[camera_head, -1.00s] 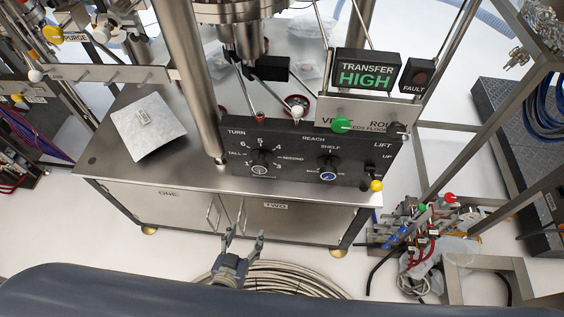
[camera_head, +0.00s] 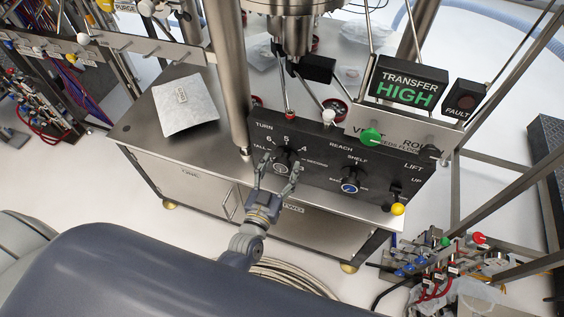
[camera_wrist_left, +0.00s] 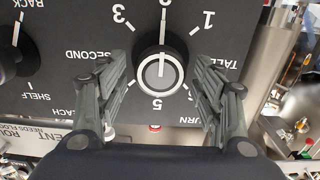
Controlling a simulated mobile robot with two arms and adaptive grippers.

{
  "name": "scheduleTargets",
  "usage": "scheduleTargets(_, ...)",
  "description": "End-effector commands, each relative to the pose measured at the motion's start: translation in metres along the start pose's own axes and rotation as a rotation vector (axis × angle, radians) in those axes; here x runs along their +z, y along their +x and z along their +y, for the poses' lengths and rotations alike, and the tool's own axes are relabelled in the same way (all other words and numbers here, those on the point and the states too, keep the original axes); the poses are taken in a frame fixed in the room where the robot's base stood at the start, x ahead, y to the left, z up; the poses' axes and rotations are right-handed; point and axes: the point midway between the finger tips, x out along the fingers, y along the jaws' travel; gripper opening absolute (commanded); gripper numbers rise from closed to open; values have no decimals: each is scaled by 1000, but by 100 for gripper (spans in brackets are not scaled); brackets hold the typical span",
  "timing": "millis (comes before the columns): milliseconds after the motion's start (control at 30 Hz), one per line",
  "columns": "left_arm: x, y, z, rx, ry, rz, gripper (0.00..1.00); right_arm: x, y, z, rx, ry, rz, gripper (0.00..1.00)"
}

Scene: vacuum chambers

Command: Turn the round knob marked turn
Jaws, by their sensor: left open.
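The round turn knob (camera_head: 284,161) is black with a pale ring face, on a black panel (camera_head: 318,180) with white numbers around it. My left gripper (camera_head: 277,168) is open in front of the knob, with one finger on each side. In the left wrist view the knob (camera_wrist_left: 161,71) sits between the two open fingers (camera_wrist_left: 162,90), and dark panel shows between each finger and the knob. I cannot tell whether the fingertips reach as deep as the knob. My right gripper is not in view.
A second knob marked shelf (camera_head: 350,184) is to the right on the same panel. A yellow ball handle (camera_head: 397,209) and a green knob (camera_head: 370,137) are further right. A metal post (camera_head: 230,85) rises left of the panel.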

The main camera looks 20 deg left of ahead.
Motion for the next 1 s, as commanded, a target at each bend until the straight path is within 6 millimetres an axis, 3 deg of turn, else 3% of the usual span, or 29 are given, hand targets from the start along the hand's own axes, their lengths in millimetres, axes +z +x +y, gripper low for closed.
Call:
scheduleTargets(200, 0, 16, 0, 0, -1, 0, 61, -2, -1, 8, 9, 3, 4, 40)
scheduleTargets(467, 1, 17, 0, 0, -1, -1, 61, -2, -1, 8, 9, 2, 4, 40)
scheduleTargets(500, 1, 17, 0, 0, 0, -1, 59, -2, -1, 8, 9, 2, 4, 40)
scheduleTargets(700, 0, 17, 0, 0, 0, -1, 18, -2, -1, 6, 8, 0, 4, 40)
scheduleTargets(1000, 0, 17, 0, 0, -21, -1, 18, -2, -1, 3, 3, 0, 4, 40)
